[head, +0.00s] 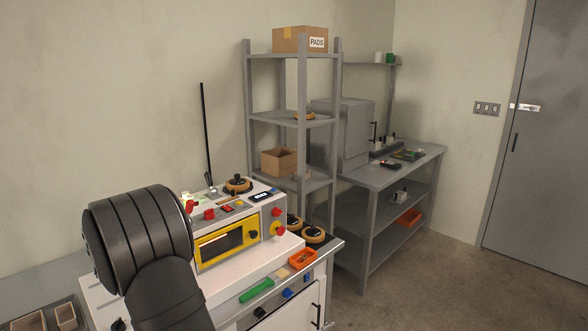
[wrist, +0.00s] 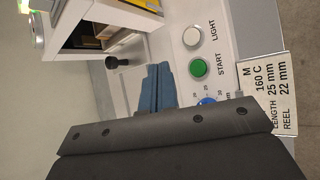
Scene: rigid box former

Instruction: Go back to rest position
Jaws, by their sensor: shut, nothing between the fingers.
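My gripper (wrist: 159,68) shows in the wrist view as two blue-grey fingers side by side, shut and empty. They are over the pale front of the white machine, left of its green START button (wrist: 198,68) and white LIGHT button (wrist: 192,36). A blue dial (wrist: 207,101) is partly hidden by the dark wrist housing. In the head view the machine, with its yellow-framed window (head: 222,246), stands on the bench at the front. My dark arm covers its left part, and my gripper cannot be seen there.
A settings card (wrist: 272,95) is at the right in the wrist view. A green piece (head: 256,290) and an orange tray (head: 303,259) lie near the machine's front right. Tape rolls (head: 313,235) are beside it. A grey shelf rack (head: 290,118) stands behind. The floor at right is clear.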

